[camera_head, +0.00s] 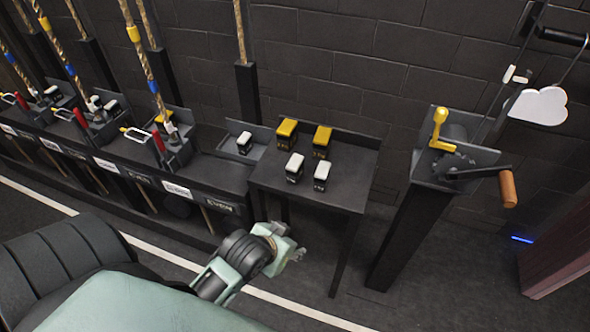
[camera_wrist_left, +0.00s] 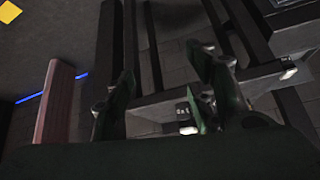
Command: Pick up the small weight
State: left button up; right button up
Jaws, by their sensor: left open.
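Two small white-topped dark weights stand at the front of the small dark table (camera_head: 318,190), a left one (camera_head: 294,167) and a right one (camera_head: 320,176). Two larger yellow-topped weights stand behind them, one at the left (camera_head: 287,133) and one at the right (camera_head: 321,141). My left gripper (camera_head: 297,248) is open and empty, in front of the table and below its top, apart from the weights. In the left wrist view a white-topped weight (camera_wrist_left: 186,121) shows dimly beyond the fingers, partly hidden. My right gripper is not in view.
Another white-topped weight (camera_head: 244,142) sits on the rack left of the table. A row of ropes and red-handled levers (camera_head: 158,138) runs further left. A post with a wooden-handled crank (camera_head: 508,188) stands at the right. The floor before the table is clear.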

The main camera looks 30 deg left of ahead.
aim_at(291, 171)
pick_arm(q)
jog(key=w+a+r+n+t, duration=0.1)
jog(key=w+a+t, duration=0.1)
jog(key=w+a, duration=0.2)
jog(key=w+a+r+n+t+y, duration=0.1)
jog(key=w+a+t, duration=0.1)
jog(key=w, duration=0.4)
jog(key=w+a+r+t+y, duration=0.1)
jog(key=w+a+t, duration=0.1)
jog(key=w+a, duration=0.3)
jog(key=shift+w+a+r+n, duration=0.2)
jog(key=shift+w+a+n, duration=0.15)
jog(key=shift+n, duration=0.05)
jog(key=shift+p+x, duration=0.7)
jog(key=shift+x, duration=2.4)
jog(key=shift+d+f, duration=0.1)
grip_shut()
jog(key=shift+w+r, duration=0.1)
jog(key=shift+r, duration=0.15)
